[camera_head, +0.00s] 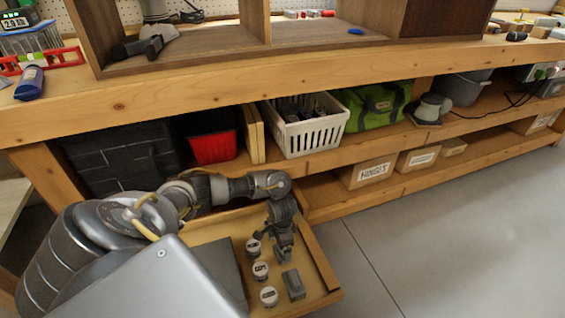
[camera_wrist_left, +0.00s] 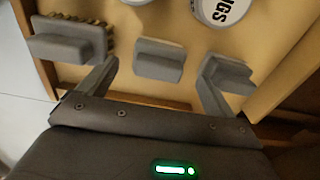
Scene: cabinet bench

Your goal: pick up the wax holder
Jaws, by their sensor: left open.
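No label marks the wax holder, so I cannot be sure which piece it is. In the left wrist view a plain grey stepped block (camera_wrist_left: 158,62) lies on the drawer floor between and beyond my open fingers. A grey block with bristles (camera_wrist_left: 68,40) lies left of it; it also shows in the head view (camera_head: 293,285). My right gripper is not in view.
The open wooden drawer (camera_head: 322,262) holds several round labelled tins (camera_head: 268,296) beside the gripper. Its wooden walls stand close by. Behind are the shelf with a white basket (camera_head: 305,135), red bin (camera_head: 213,149) and green bag (camera_head: 375,106). The floor at right is clear.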

